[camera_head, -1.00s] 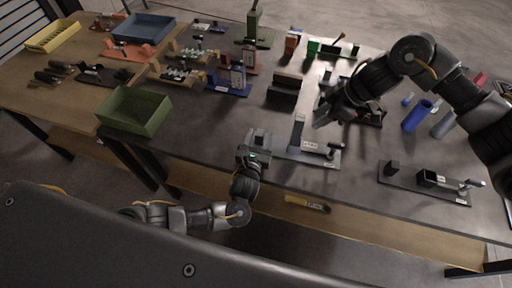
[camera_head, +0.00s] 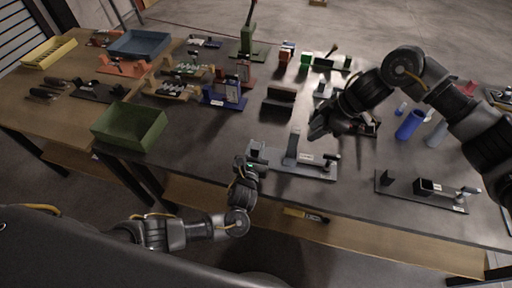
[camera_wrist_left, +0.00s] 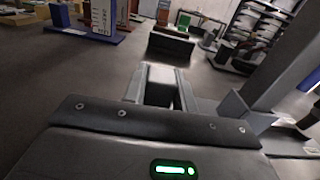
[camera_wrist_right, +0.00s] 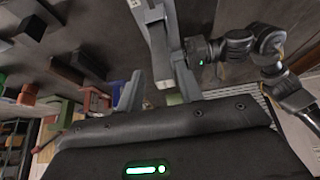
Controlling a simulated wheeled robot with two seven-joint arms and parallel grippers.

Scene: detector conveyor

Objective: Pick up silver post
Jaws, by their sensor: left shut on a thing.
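My left gripper (camera_head: 254,153) is at the left end of a grey fixture (camera_head: 312,172) near the table's front edge. It is shut on a light grey piece that looks like the silver post; the jaws (camera_wrist_left: 160,88) hide most of it. In the left wrist view a tall grey upright (camera_wrist_left: 285,58) of the fixture stands to the right of the jaws. This upright (camera_head: 292,148) also shows in the head view. My right gripper (camera_head: 318,128) is above and behind the fixture, right of the upright. Its fingers (camera_wrist_right: 158,88) are apart, and I see nothing gripped.
A green bin (camera_head: 130,126) stands at the left. A second fixture (camera_head: 422,190) lies at the front right. A dark block (camera_head: 279,100) and a blue stand (camera_head: 222,98) are behind. A blue cylinder (camera_head: 409,125) is at the right. The table left of the fixture is clear.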

